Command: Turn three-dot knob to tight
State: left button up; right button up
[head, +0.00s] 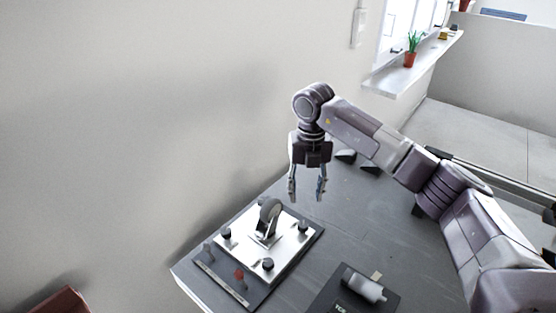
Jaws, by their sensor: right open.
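A silver plate (285,252) lies on a dark grey base board (233,292) on the table. A caster wheel (269,216) stands upright on the plate. Black knobs sit near its corners: a left one (226,234), a right one (303,226) and a front one (267,264). Their dot marks are too small to read, so I cannot tell which has three dots. My right gripper (307,195) points down, open and empty, above and behind the plate, apart from the knobs. My left gripper is out of view.
A red piece (239,274) and a label strip (221,282) are at the board's front edge. A second dark board (325,293) with a grey cylinder (364,285) lies at the front right. Dark small objects (346,156) sit at the back. A wall stands left.

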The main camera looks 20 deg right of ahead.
aim_at(268, 263)
jog(key=k+j, duration=0.5)
jog(key=k, duration=0.2)
jog(key=k+j, duration=0.45)
jog(key=k, duration=0.2)
